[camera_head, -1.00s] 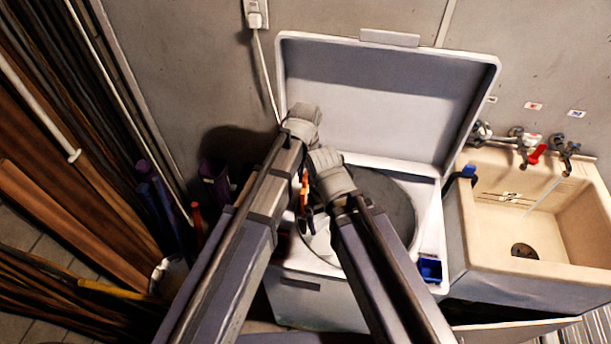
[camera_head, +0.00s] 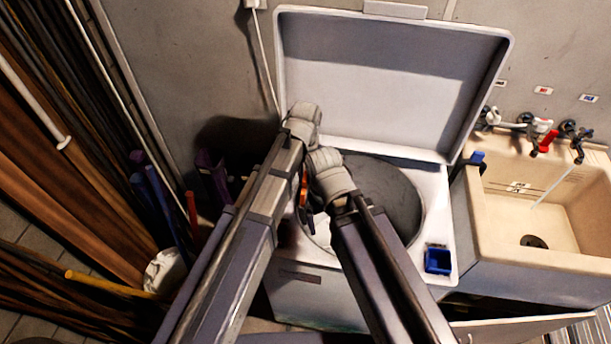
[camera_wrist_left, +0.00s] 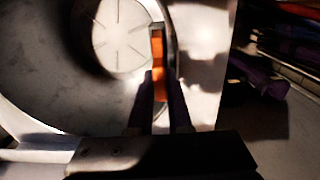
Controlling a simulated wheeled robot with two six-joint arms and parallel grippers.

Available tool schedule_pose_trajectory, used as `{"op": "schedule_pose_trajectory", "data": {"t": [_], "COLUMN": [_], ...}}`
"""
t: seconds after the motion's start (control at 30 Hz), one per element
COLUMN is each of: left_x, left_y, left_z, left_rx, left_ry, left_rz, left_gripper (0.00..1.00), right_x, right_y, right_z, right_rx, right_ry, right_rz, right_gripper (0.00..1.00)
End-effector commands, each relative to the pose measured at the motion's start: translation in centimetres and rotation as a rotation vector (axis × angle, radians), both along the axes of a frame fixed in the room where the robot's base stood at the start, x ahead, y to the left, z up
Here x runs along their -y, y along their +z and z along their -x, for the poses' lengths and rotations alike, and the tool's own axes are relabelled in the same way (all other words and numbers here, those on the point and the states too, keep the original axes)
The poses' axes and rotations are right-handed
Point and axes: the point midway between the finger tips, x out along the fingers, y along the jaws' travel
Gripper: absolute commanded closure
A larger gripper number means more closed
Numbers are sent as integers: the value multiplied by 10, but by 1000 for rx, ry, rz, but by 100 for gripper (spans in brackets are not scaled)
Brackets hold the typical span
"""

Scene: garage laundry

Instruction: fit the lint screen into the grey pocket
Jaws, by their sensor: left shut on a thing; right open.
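My left gripper (camera_wrist_left: 160,88) is shut on a narrow piece with an orange face and a grey edge, which I take for the lint screen (camera_wrist_left: 157,52). It stands up between the fingers beside the round drum opening. In the head view a bit of orange, likely the lint screen (camera_head: 303,188), shows between my arms; the left fingers are mostly hidden there by my arm. My right gripper (camera_head: 307,214) is open, low over the left side of the drum opening, partly hidden by its arm. I cannot make out the grey pocket in either view.
The white top-loading washer (camera_head: 440,200) has its lid (camera_head: 390,90) raised. A small blue box (camera_head: 438,259) sits on its right front corner. A beige sink (camera_head: 500,215) with taps stands at the right. Boards (camera_head: 60,190) and poles crowd the left.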

Motion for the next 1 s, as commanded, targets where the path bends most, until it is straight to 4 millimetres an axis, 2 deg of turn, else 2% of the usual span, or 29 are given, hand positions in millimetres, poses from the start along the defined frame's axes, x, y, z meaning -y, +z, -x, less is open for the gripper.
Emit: {"op": "schedule_pose_trajectory", "data": {"t": [0.13, 0.47, 0.5, 0.8, 1.0], "left_x": [0, 0, 0, 0, 0], "left_y": [-9, -9, -10, -10, -10], "left_z": [0, 0, 0, 0, 0], "left_rx": [0, 0, 0, 0, 0], "left_ry": [0, 0, 0, 0, 0], "left_rz": [0, 0, 0, 0, 0], "left_gripper": [100, 100, 82, 48, 48], "right_x": [0, 0, 0, 0, 0], "right_y": [-9, -10, -10, -10, -10], "right_z": [0, 0, 0, 0, 0], "right_rx": [0, 0, 0, 0, 0], "right_ry": [0, 0, 0, 0, 0], "right_rz": [0, 0, 0, 0, 0], "right_gripper": [0, 0, 0, 0, 0]}}
